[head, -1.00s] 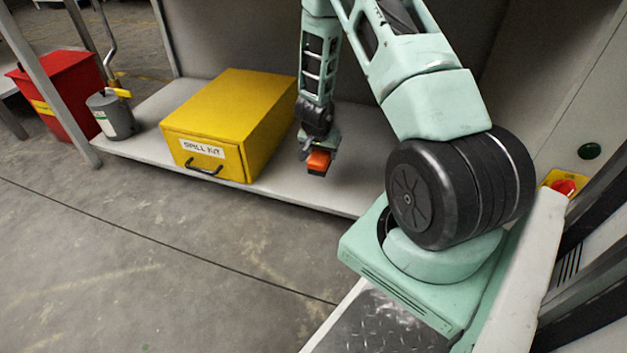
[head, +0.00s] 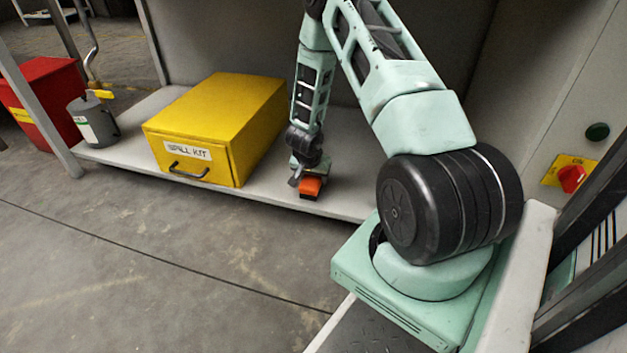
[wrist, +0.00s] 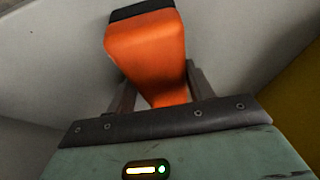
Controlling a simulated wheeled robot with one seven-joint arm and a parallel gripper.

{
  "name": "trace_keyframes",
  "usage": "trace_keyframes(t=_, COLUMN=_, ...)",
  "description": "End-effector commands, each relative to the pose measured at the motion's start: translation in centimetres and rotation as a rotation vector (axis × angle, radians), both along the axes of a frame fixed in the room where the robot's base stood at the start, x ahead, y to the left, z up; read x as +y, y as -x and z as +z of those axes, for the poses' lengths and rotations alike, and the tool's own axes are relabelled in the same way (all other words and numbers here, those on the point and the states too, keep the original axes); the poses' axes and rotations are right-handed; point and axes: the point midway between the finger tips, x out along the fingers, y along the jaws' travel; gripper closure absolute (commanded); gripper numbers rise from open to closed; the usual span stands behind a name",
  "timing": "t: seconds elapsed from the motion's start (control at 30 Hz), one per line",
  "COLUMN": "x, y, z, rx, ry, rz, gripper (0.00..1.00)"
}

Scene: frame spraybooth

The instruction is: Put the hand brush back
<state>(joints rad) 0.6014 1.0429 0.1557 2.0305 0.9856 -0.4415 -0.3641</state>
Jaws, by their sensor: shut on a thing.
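The hand brush (head: 310,188) is orange with a dark edge. In the head view it is at the end of my arm, low over the front part of the grey shelf, right of the yellow spill kit box. I cannot tell whether it touches the shelf. In the wrist view the orange brush (wrist: 146,48) fills the upper middle, with a black strip at its far end. My gripper (wrist: 157,88) is shut on its narrower near part, one finger on each side. In the head view my gripper (head: 305,178) points down and its fingers are hard to make out.
The yellow spill kit box (head: 225,110) stands close left on the grey shelf (head: 345,202). A grey can (head: 95,122) and a red bin (head: 48,100) are farther left. A red switch on a yellow plate (head: 570,178) is on the right wall. Shelf right of the brush looks clear.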

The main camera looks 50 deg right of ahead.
Motion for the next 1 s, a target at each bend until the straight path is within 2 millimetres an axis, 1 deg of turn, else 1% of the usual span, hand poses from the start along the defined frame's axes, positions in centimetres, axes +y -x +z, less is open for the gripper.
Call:
trace_keyframes(t=0.13, x=0.0, y=0.0, z=0.2, rx=-0.001, ry=0.001, rz=0.000, gripper=0.66)
trace_keyframes(t=0.27, x=0.0, y=-0.1, z=-0.1, rx=-0.001, ry=0.001, rz=0.002, gripper=0.66)
trace_keyframes(t=0.3, x=0.0, y=-0.1, z=-0.1, rx=-0.001, ry=0.001, rz=0.001, gripper=0.39)
trace_keyframes(t=0.33, x=0.0, y=-0.1, z=-0.1, rx=-0.001, ry=0.001, rz=0.001, gripper=0.31)
trace_keyframes(t=0.37, x=0.0, y=-0.1, z=-0.1, rx=-0.001, ry=0.001, rz=0.001, gripper=0.26)
trace_keyframes(t=0.6, x=0.0, y=0.0, z=-0.1, rx=-0.001, ry=0.000, rz=0.001, gripper=0.26)
trace_keyframes(t=0.73, x=0.0, y=0.0, z=0.3, rx=-0.002, ry=0.000, rz=-0.001, gripper=0.26)
trace_keyframes(t=0.87, x=0.4, y=0.1, z=1.5, rx=-0.001, ry=0.001, rz=0.002, gripper=0.26)
trace_keyframes(t=1.0, x=1.0, y=0.4, z=3.5, rx=0.000, ry=0.001, rz=0.003, gripper=0.26)
